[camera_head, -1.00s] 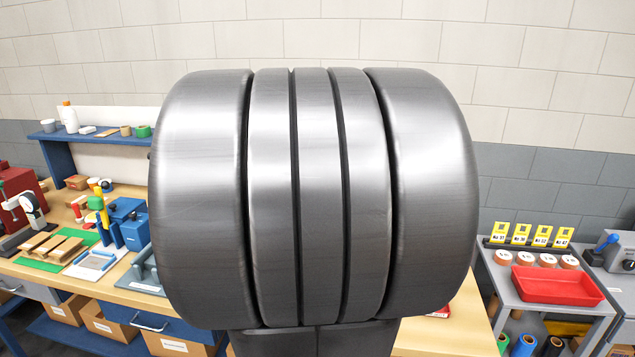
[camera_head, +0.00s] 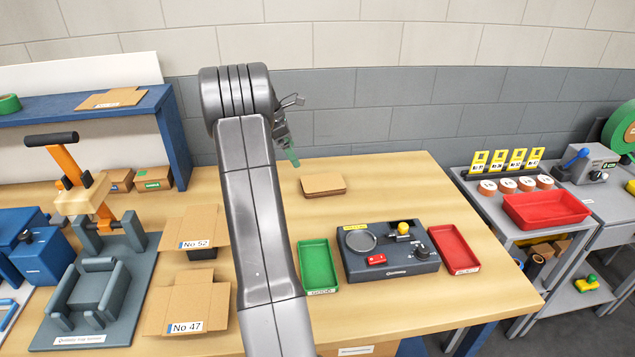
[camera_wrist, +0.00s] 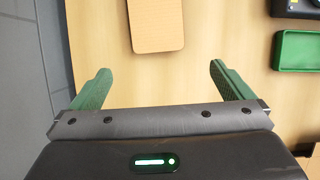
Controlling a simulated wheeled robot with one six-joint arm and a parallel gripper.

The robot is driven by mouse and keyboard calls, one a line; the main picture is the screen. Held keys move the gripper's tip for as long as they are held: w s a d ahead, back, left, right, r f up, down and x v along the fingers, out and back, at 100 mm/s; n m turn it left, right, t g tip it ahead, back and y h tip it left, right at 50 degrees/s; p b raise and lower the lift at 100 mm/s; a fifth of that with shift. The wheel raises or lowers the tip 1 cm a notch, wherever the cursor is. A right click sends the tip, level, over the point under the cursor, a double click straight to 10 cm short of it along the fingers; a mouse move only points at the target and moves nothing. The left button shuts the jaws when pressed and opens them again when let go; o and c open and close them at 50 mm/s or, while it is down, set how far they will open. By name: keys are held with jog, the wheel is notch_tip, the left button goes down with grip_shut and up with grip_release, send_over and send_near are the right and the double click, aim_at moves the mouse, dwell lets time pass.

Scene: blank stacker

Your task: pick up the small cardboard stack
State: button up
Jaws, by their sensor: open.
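The small cardboard stack (camera_head: 323,185) lies flat on the wooden bench, toward its back edge, in the head view. In the wrist view the cardboard stack (camera_wrist: 156,24) shows at the top, beyond the fingertips and between their lines, partly cut off by the frame edge. My gripper (camera_wrist: 160,80) is open and empty, its two green fingers wide apart. In the head view my gripper (camera_head: 292,160) is above the bench, left of the stack and apart from it. My arm hides part of the bench there.
A green tray (camera_head: 318,283), a grey control box (camera_head: 388,262) and a red tray (camera_head: 470,266) stand in front of the stack. Open cardboard boxes (camera_head: 185,310) and a grey fixture (camera_head: 90,295) lie left. Bench around the stack is clear.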

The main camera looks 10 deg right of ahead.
send_over(311, 184)
jog(key=a, duration=0.3)
jog(key=f, duration=0.8)
jog(key=shift+w+d+p, duration=0.1)
jog(key=shift+d+p, duration=0.1)
jog(key=shift+p, duration=0.15)
jog(key=shift+p+x, duration=0.7)
jog(key=shift+x, duration=1.9)
jog(key=c, duration=0.7)
